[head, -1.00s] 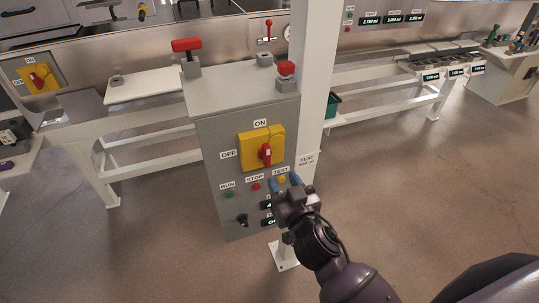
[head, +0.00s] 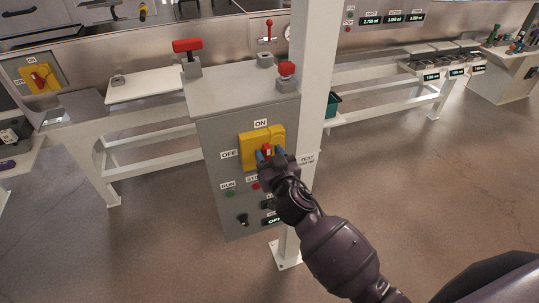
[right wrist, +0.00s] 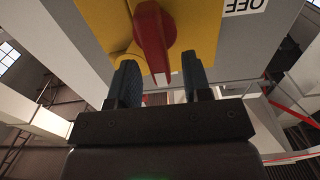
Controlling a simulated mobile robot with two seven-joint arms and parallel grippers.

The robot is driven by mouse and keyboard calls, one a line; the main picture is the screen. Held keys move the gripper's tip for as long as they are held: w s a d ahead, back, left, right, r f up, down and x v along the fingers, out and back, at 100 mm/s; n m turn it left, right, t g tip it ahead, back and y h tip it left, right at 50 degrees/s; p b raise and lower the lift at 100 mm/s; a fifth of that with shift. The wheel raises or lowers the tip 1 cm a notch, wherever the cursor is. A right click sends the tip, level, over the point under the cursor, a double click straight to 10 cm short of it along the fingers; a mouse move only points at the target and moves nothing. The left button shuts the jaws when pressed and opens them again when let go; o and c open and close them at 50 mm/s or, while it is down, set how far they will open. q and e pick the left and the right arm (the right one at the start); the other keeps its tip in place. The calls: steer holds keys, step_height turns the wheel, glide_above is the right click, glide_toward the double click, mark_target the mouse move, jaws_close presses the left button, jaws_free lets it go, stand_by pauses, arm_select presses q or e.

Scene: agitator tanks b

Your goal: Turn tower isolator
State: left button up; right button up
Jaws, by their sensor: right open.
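The tower isolator is a red handle on a yellow plate (head: 251,140) on the front of a grey control cabinet (head: 215,139), with ON above and OFF at its left. My right gripper (head: 267,153) is at the plate, open, and partly covers the handle in the head view. In the right wrist view the red handle (right wrist: 153,40) points down towards the gap between the blue fingers (right wrist: 160,82). One finger is on each side of its lower tip, with gaps visible; contact cannot be told. My left gripper is not in view.
A white post (head: 316,70) stands right beside the cabinet. RUN (head: 230,193) and STOP buttons and a black knob (head: 242,219) sit below the isolator. Red levers (head: 187,46) stand on the cabinet top. Another isolator (head: 38,78) is at the left. The floor in front is clear.

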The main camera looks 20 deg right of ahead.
jaws_close()
steer(key=shift+a, duration=0.1)
steer(key=n, duration=0.2)
steer(key=a+n, duration=0.1)
steer(key=n, duration=0.1)
steer(key=shift+n, duration=0.3)
steer(key=shift+a+f+n+p, duration=0.1)
steer(key=shift+a+f+n, duration=0.25)
steer(key=shift+n, duration=1.85)
steer(key=shift+a+f+n+p, duration=0.1)
steer(key=shift+f+n, duration=0.4)
steer(key=shift+n, duration=1.7)
steer(key=shift+a+f+n+p, duration=0.1)
steer(key=shift+a+f+n, duration=0.25)
steer(key=shift+n, duration=1.85)
steer(key=shift+d+f, duration=0.1)
